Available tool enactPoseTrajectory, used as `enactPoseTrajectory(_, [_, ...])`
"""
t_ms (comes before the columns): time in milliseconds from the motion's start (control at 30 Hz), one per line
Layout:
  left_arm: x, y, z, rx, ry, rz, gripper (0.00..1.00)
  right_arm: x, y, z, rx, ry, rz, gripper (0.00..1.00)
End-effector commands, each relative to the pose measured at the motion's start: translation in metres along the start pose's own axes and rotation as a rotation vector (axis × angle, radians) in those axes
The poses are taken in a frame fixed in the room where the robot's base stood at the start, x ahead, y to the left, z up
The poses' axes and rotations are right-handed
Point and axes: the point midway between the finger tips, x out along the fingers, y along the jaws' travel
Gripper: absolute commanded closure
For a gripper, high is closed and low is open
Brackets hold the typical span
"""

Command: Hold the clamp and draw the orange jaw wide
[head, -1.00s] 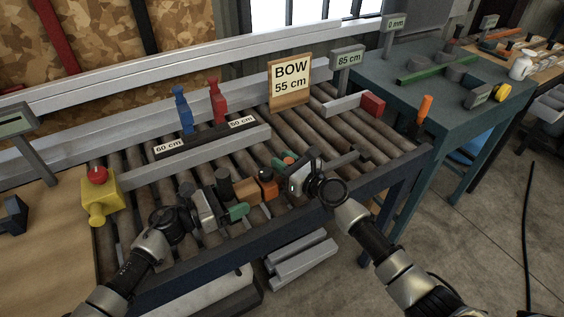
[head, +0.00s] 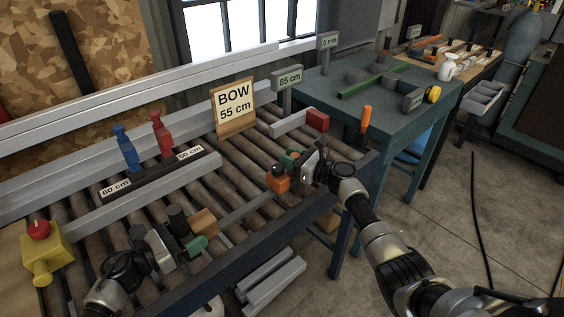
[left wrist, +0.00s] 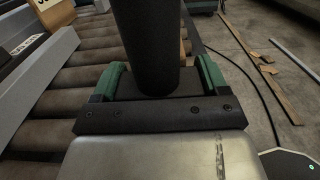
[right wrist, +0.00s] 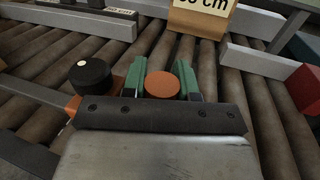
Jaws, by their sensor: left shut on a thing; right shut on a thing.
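The bar clamp lies over the rollers. Its black handle (head: 178,219) stands beside a tan block (head: 203,221) at the left end. The orange jaw (head: 277,181) with a black knob is well to the right along the grey bar (head: 243,207), with a wide gap between. My left gripper (head: 192,247) is shut on the black handle, seen as a dark cylinder (left wrist: 146,45) between green fingertips in the left wrist view. My right gripper (head: 292,159) is shut on the orange jaw's round orange-topped post (right wrist: 162,85); the black knob (right wrist: 91,75) is beside it.
The sign reading BOW 55 cm (head: 233,107) stands behind on the conveyor. Red and blue figures (head: 162,134) stand by a 60 cm and 50 cm strip. A yellow box with a red button (head: 42,258) is at left. A teal table (head: 395,115) stands beyond the right end.

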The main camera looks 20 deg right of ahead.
Motion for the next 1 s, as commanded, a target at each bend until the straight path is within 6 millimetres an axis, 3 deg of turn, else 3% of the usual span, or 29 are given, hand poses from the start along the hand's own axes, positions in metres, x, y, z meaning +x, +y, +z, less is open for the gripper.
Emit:
enactPoseTrajectory(300, [-0.001,0.001,0.000,-0.001,0.001,0.002,0.54,-0.002,-0.002,-0.001,0.001,0.001,-0.004,1.00])
enactPoseTrajectory(333, [-0.001,0.001,0.000,-0.001,0.001,0.002,0.54,-0.002,-0.002,-0.001,0.001,0.001,-0.004,0.67])
enactPoseTrajectory(400, [-0.001,0.001,0.000,-0.001,0.001,0.002,0.54,-0.002,-0.002,-0.001,0.001,0.001,-0.004,0.61])
enactPoseTrajectory(733, [-0.001,0.001,0.000,-0.001,0.001,0.003,0.54,-0.006,-0.001,-0.001,0.002,0.001,-0.001,0.61])
enactPoseTrajectory(1000, [-0.001,0.001,0.000,-0.001,0.000,0.004,0.54,-0.055,-0.001,-0.002,-0.001,0.004,-0.002,0.61])
